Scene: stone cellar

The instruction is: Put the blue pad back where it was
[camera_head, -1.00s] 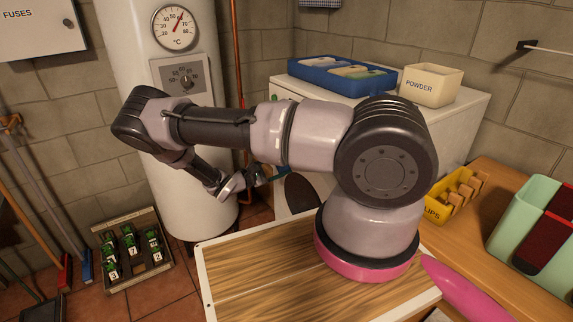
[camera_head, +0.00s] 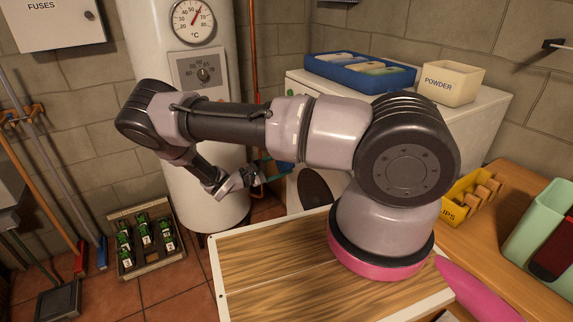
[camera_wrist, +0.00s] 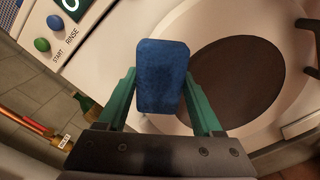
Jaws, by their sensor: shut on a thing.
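The blue pad (camera_wrist: 162,72) is upright between the two green fingers of my gripper (camera_wrist: 161,85) in the wrist view, with a finger against each side. My gripper is shut on it in front of the white washing machine. In the head view my gripper (camera_head: 262,175) hangs low at the machine's left front, small and partly dark; the pad is hard to make out there. A blue tray (camera_head: 345,82) with pale and greenish pads in it stands on top of the machine (camera_head: 478,115).
The machine's round dark door (camera_wrist: 238,82) and its START button (camera_wrist: 41,44) and RINSE button (camera_wrist: 55,21) are close to my gripper. A POWDER box (camera_head: 452,84) stands right of the tray. The boiler (camera_head: 208,110) is at left, with a bottle crate (camera_head: 147,240) on the floor.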

